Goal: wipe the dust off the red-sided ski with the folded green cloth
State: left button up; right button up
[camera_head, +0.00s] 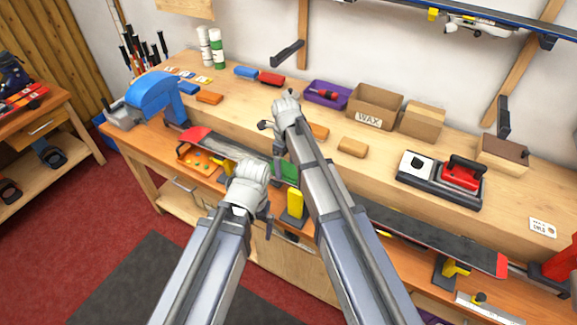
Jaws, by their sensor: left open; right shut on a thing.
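The ski (430,236) lies along the front of the bench, dark on top with red ends. My arms cover part of its middle. A green patch, the folded cloth (289,172), shows at the ski between my two arms. My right gripper (275,140) is above it, shut on the cloth, though the grip itself is mostly hidden. Whether the cloth touches the ski is hard to tell. My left gripper (249,200) is open and empty, in front of the ski's left half.
Yellow-topped supports (295,202) stand under the ski. A blue vise (152,93) is at the left end. An orange tray (200,160) lies near the ski's left tip. Behind are a wax box (374,106) and a red iron (463,172) on a holder.

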jog(key=shift+w+a, duration=0.5)
jog(key=shift+a, duration=0.2)
jog(key=shift+w+a, duration=0.5)
jog(key=shift+a, duration=0.15)
jog(key=shift+w+a, duration=0.45)
jog(key=shift+a, duration=0.25)
jog(key=shift+w+a, duration=0.45)
jog(key=shift+a, duration=0.25)
jog(key=shift+a, duration=0.1)
jog(key=shift+w+a, duration=1.05)
jog(key=shift+a, duration=0.3)
jog(key=shift+w+a, duration=0.5)
jog(key=shift+a, duration=0.2)
jog(key=shift+w+a, duration=0.45)
jog(key=shift+a, duration=0.25)
